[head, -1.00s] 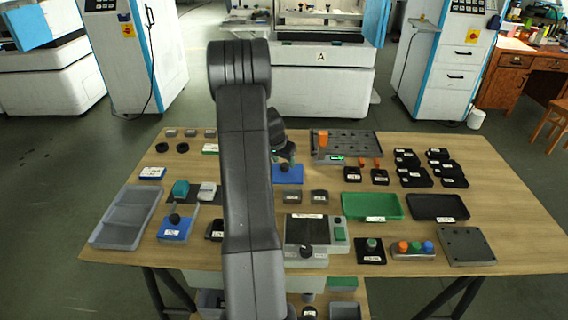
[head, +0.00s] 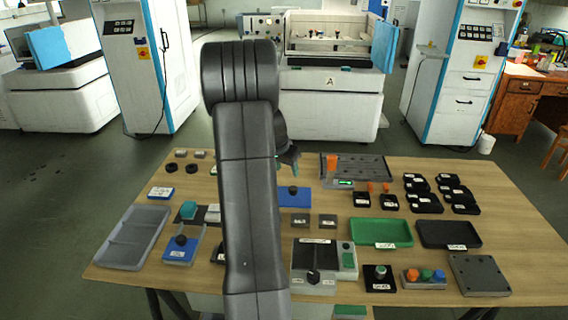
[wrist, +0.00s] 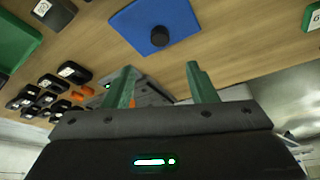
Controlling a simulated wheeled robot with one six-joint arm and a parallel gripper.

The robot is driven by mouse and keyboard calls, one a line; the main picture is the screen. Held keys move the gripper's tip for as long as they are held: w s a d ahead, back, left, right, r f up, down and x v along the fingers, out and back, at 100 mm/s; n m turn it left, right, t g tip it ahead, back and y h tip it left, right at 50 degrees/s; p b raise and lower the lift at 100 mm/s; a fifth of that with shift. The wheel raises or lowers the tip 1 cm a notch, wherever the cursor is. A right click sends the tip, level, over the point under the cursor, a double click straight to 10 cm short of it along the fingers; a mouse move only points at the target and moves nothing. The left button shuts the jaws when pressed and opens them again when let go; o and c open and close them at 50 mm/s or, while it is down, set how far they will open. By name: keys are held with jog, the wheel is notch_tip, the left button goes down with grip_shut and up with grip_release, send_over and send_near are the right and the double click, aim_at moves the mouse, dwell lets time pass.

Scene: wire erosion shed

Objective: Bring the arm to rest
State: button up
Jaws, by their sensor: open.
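My arm (head: 248,190) rises in the middle of the head view and hides part of the table behind it. My gripper (head: 294,162) shows only in part in the head view, above the far middle of the table. In the wrist view my gripper (wrist: 162,85) has two green fingers standing wide apart with nothing between them. A blue plate (head: 294,198) with a black knob lies on the table near the gripper; the blue plate also shows in the wrist view (wrist: 140,28). The fingers are apart from it.
The wooden table (head: 520,225) carries a green tray (head: 380,232), a black tray (head: 447,234), a grey divided tray (head: 133,237), a grey rack (head: 372,169) and several black blocks (head: 424,195). Machine A (head: 330,95) stands behind the table. Open floor (head: 60,200) lies at the left.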

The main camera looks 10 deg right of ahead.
aim_at(293, 188)
jog(key=x, duration=1.2)
jog(key=shift+f, duration=0.25)
jog(key=shift+w+r+p, duration=0.15)
jog(key=shift+r+p, duration=0.2)
jog(key=shift+r, duration=0.9)
